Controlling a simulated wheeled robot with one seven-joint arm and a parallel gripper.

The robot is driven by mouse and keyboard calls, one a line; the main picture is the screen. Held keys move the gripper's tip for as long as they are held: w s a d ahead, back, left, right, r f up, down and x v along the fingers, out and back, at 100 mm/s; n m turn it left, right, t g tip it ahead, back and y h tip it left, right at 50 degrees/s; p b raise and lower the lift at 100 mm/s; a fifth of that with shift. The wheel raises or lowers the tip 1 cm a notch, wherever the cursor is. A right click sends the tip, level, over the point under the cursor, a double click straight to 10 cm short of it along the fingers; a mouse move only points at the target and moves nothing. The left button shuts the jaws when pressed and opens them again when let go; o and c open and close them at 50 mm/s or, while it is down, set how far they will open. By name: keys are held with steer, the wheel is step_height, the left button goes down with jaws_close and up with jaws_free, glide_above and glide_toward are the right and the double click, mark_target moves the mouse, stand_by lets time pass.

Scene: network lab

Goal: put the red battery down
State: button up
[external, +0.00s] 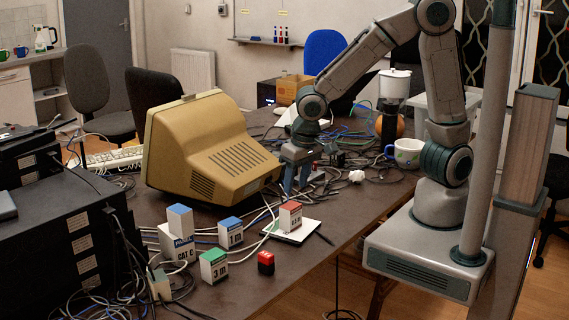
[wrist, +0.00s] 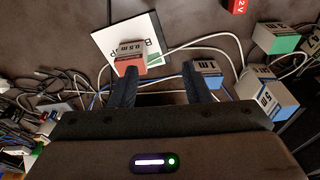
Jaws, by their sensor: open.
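The red battery (external: 266,262) stands on the table near its front edge, to the right of the green-topped block. In the wrist view only part of the battery (wrist: 238,5) shows, cut off by the top edge, with a "12V" mark. My gripper (external: 297,184) points down beside the right corner of the beige monitor, well behind the battery and apart from it. In the wrist view my gripper (wrist: 160,84) has its two dark fingers spread, with nothing held between them.
A red-topped block (external: 290,215) marked 0.5 m sits on a white sheet or booklet (external: 302,233). Blue-topped blocks (external: 230,232) and a green-topped block (external: 214,265) stand to the left. The beige monitor (external: 208,148) and tangled cables crowd the middle. Bare tabletop lies right of the battery.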

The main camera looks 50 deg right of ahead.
steer(key=s+d+r, duration=0.2)
steer(key=d+r, duration=0.1)
steer(key=d, duration=0.4)
steer(key=s+d+r, duration=0.3)
steer(key=d, duration=0.5)
steer(key=s+d+r+t, duration=0.1)
steer(key=s+d+r, duration=0.1)
steer(key=d, duration=0.5)
steer(key=shift+s+d+r+n, duration=0.2)
steer(key=shift+d+r+n, duration=0.15)
steer(key=shift+r, duration=0.55)
